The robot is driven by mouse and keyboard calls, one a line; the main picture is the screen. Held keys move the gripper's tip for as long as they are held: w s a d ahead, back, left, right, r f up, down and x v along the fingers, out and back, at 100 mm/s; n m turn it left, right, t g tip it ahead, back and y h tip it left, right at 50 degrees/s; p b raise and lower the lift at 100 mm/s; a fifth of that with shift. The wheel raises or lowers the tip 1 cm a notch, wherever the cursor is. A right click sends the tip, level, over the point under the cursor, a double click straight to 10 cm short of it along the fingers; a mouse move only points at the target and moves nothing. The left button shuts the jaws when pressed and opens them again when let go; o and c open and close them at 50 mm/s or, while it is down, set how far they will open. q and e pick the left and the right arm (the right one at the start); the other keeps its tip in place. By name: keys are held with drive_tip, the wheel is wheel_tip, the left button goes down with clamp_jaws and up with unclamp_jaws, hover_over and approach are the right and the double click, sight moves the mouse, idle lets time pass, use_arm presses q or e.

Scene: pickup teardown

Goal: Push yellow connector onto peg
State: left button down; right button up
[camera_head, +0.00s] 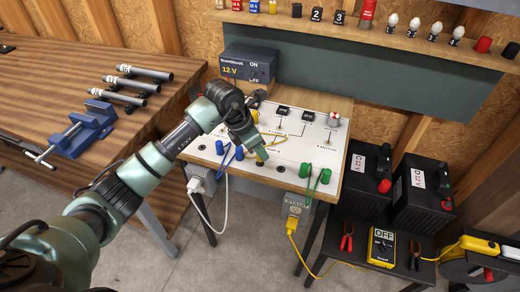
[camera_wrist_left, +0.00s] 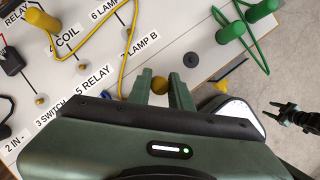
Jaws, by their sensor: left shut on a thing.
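My left gripper (camera_head: 260,155) reaches down to the front part of the white test board (camera_head: 232,133); its fingers also show in the left wrist view (camera_wrist_left: 161,90). It is shut on a yellow connector (camera_wrist_left: 161,86), of which only the rounded top shows between the fingers. Whether the connector touches a peg is hidden. A second yellow connector (camera_wrist_left: 40,19) stands by the COIL label, with a yellow cord looping from it. A dark peg or socket (camera_wrist_left: 191,59) is bare to the right of the fingers. A small dark green shape (camera_wrist_left: 292,113) at the right may be my right gripper.
Blue connectors (camera_head: 220,147) stand left of the gripper and green connectors (camera_head: 304,170) stand right of it, with looped cords. A 12 V supply box (camera_head: 247,65) is behind the board. Black batteries (camera_head: 422,192) and a yellow meter (camera_head: 381,246) stand at the right.

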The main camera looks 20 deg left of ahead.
use_arm(q)
drive_tip(key=shift+f+b, duration=0.8)
drive_tip(key=shift+f, duration=0.15)
idle(0.4)
drive_tip(key=c, duration=1.2)
unclamp_jaws()
drive_tip(key=shift+r, duration=0.1)
